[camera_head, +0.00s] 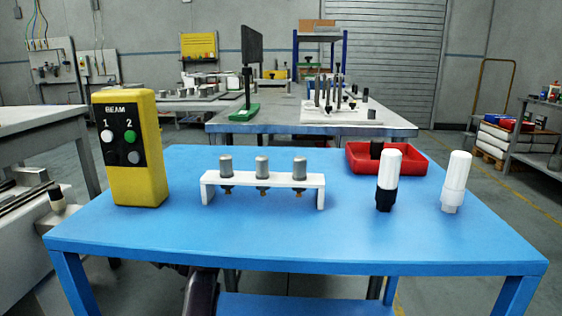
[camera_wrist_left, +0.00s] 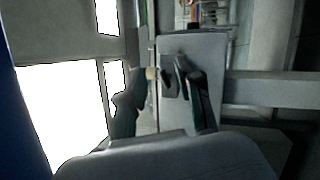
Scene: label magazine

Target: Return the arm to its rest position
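My left gripper (camera_wrist_left: 158,78) shows in the left wrist view with its two dark fingers apart. No object is visibly held between them. A small pale knob shows between the fingers, apparently on something behind them. In the head view neither gripper can be made out. A dark shape (camera_head: 200,292) shows below the front edge of the blue table (camera_head: 290,245), and I cannot tell which part it is.
On the blue table stand a yellow BEAM button box (camera_head: 135,150), a white rack (camera_head: 262,180) with three grey cylinders, a red tray (camera_head: 408,168), a white-and-black bottle (camera_head: 389,180) and a white bottle (camera_head: 455,182). The table's front strip is clear. A grey bench (camera_head: 35,118) stands at left.

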